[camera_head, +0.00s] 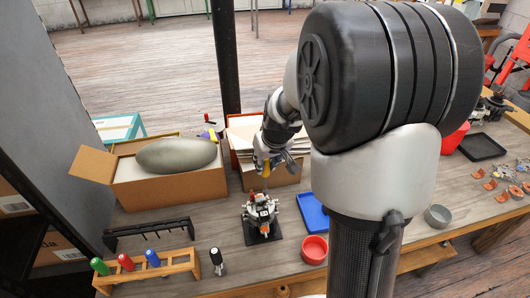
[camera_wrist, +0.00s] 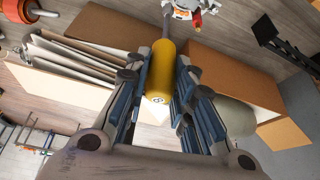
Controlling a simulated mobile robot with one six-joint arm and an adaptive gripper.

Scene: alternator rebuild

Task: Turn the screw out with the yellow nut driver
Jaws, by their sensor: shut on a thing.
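My gripper (camera_wrist: 158,92) is shut on the yellow nut driver (camera_wrist: 161,70), with its fingers on both sides of the handle in the wrist view. In the head view the gripper (camera_head: 268,166) is above the alternator (camera_head: 262,208), and the yellow handle (camera_head: 266,170) shows as a small patch below it. The driver's shaft points down toward the alternator, whose edge shows at the top of the wrist view (camera_wrist: 184,8). The alternator stands on a black base (camera_head: 262,238). I cannot make out the screw, nor whether the driver's tip touches it.
A wooden rack (camera_head: 150,271) holds green, red and blue-handled drivers at front left. A black-handled tool (camera_head: 217,262) stands beside it. A blue tray (camera_head: 312,213) and red bowl (camera_head: 314,250) lie right of the alternator. Cardboard boxes (camera_head: 130,195) stand behind, near a dark post (camera_head: 226,60).

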